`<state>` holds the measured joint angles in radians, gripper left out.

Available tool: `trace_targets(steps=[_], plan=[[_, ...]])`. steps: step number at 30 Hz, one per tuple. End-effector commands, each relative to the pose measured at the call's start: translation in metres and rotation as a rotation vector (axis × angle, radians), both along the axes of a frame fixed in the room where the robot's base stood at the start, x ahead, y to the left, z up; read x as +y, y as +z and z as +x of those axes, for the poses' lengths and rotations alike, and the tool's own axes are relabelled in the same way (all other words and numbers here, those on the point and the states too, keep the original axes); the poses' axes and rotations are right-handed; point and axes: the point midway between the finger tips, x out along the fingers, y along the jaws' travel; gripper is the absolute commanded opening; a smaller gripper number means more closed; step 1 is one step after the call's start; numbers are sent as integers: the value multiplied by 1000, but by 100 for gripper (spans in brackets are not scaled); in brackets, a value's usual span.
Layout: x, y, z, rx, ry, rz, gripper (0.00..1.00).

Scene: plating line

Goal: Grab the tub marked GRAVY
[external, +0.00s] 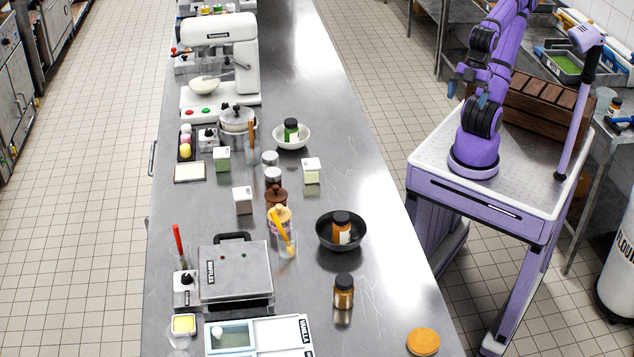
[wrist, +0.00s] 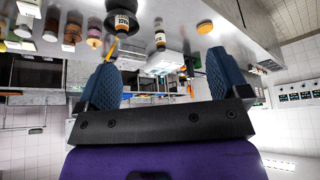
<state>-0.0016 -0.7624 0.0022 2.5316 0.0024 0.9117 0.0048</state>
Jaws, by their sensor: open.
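No label reading GRAVY can be made out in either view. Small square pale-lidded tubs stand on the steel counter: one with green contents (external: 222,160), a pale one (external: 311,171) and another pale one (external: 242,201). Their labels are too small to read. Amber jars with dark lids also show: one sits in the black bowl (external: 341,232), one stands on the counter (external: 344,293). My gripper (external: 468,92) is open and empty, raised over my base, well right of the counter. In the wrist view its blue fingers (wrist: 160,78) are wide apart with nothing between them.
The steel counter (external: 385,290) is crowded along its middle. A white bowl (external: 302,143) holds a green jar. A tall pot (external: 237,122), a hot press (external: 235,275) and a mixer (external: 222,60) stand left. An orange lid (external: 423,341) lies near the front. The counter's right strip is mostly clear.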

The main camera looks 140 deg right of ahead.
Motion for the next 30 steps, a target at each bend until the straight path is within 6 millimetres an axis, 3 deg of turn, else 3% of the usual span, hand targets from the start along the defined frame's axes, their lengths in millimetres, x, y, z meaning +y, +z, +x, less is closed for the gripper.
trace_targets(steps=[5,14,22,30], plan=[[-6,15,23,19,-29,2,94],[-43,53,115,85,-135,13,94],[-95,64,203,145,-234,27,94],[-165,50,285,203,-332,46,94]])
